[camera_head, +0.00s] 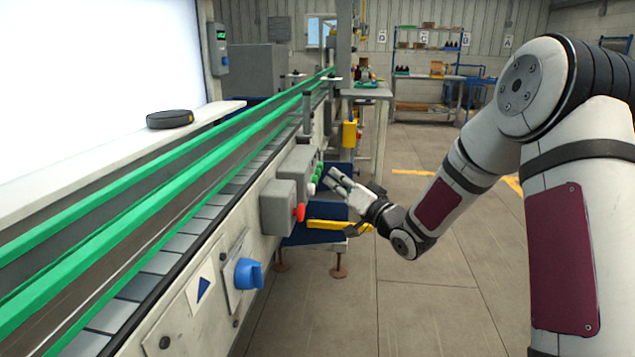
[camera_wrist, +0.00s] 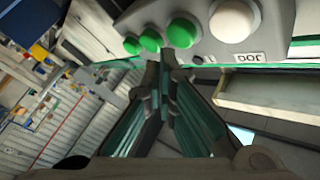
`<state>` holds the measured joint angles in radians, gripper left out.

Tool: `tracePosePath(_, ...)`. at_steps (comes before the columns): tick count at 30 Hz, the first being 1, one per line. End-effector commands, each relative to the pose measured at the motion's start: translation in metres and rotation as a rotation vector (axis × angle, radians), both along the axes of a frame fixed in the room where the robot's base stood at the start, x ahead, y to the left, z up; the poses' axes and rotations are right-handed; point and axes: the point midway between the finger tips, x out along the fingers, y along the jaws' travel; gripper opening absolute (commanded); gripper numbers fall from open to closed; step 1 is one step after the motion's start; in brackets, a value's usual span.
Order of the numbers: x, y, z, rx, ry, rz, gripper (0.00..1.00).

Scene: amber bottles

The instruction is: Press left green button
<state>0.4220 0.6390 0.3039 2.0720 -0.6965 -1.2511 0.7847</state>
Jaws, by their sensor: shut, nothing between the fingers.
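A grey control box (camera_head: 297,170) on the conveyor's side carries a white button (camera_head: 311,188) and several green buttons (camera_head: 319,170) in a row. In the wrist view the white button (camera_wrist: 235,20) is at the top right, above an upside-down label. The green button beside it (camera_wrist: 182,32) is the largest green one there, followed leftward by a second green button (camera_wrist: 150,40) and a third (camera_wrist: 131,45). My gripper (camera_head: 334,173) is shut and empty, its tips pointing at the box. In the wrist view the fingertips (camera_wrist: 165,55) are just below the first two green buttons; contact cannot be told.
A nearer grey box with a red button (camera_head: 299,212) and a blue knob (camera_head: 249,273) are on the same conveyor side. A yellow bar (camera_head: 330,225) and a blue bin (camera_head: 312,236) sit below my gripper. The conveyor's green rails (camera_head: 150,230) run along the left. Floor at right is clear.

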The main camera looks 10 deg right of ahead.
Motion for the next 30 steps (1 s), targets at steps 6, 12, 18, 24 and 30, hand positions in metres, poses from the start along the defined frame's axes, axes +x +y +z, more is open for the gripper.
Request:
tracePosePath(6,0.0,-0.0001,-0.0001,0.0,0.0,0.0,0.0)
tracePosePath(12,0.0,-0.0001,-0.0001,0.0,0.0,0.0,0.0)
tracePosePath(18,0.0,0.0,0.0,0.0,0.0,0.0,0.0)
tracePosePath(24,0.0012,0.004,-0.0001,0.0,-0.001,0.001,0.0)
tracePosePath(30,0.0026,0.0079,0.0002,0.0,0.0,-0.001,0.0)
